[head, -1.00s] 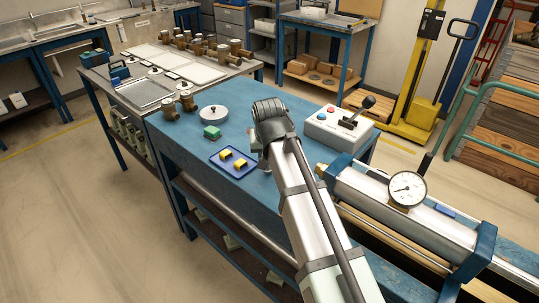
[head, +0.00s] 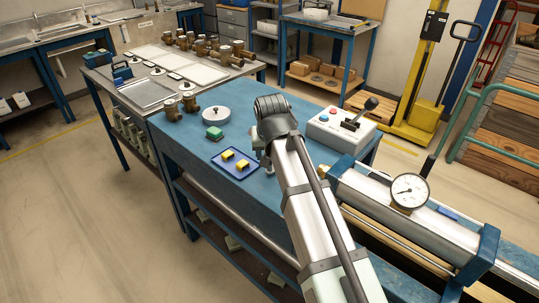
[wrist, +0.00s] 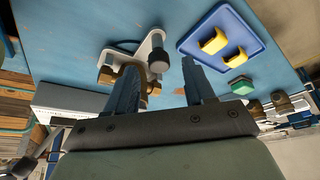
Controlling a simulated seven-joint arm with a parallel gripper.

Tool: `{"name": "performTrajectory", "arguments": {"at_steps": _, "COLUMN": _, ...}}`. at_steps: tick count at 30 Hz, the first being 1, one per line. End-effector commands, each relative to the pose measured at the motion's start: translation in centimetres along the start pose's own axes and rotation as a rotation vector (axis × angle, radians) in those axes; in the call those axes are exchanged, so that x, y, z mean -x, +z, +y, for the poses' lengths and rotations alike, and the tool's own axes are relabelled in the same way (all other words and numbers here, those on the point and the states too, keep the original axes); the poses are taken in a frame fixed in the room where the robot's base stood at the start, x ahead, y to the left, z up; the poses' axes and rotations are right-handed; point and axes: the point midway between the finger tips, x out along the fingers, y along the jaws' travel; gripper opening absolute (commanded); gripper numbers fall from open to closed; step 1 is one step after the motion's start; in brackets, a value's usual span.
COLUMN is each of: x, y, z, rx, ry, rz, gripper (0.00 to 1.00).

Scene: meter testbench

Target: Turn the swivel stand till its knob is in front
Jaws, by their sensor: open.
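The swivel stand appears to be the pale triangular plate (wrist: 140,50) in the wrist view, standing on the blue bench. A dark cylindrical knob (wrist: 158,61) sits at its corner. A brass part (wrist: 122,76) lies beside it, partly covered by my left-hand finger. My gripper (wrist: 160,66) is open, its two fingers apart, with the knob in the gap between them in the picture. I cannot tell whether either finger touches it. In the head view, my arm hides most of the stand and the fingers.
A blue tray (head: 226,168) with two yellow blocks lies close by. A control box (head: 340,128) with a lever stands to the right. A cylinder with a gauge (head: 409,191) fills the near right.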

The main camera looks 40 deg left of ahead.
Motion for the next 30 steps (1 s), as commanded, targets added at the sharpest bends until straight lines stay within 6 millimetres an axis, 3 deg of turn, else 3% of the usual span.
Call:
{"name": "performTrajectory", "arguments": {"at_steps": 18, "x": 9.7, "y": 0.0, "z": 0.0, "rx": 0.0, "ry": 0.0, "rz": 0.002, "gripper": 0.54}}
{"name": "performTrajectory", "arguments": {"at_steps": 30, "x": 12.0, "y": 0.0, "z": 0.0, "rx": 0.0, "ry": 0.0, "rz": 0.0, "gripper": 0.54}}
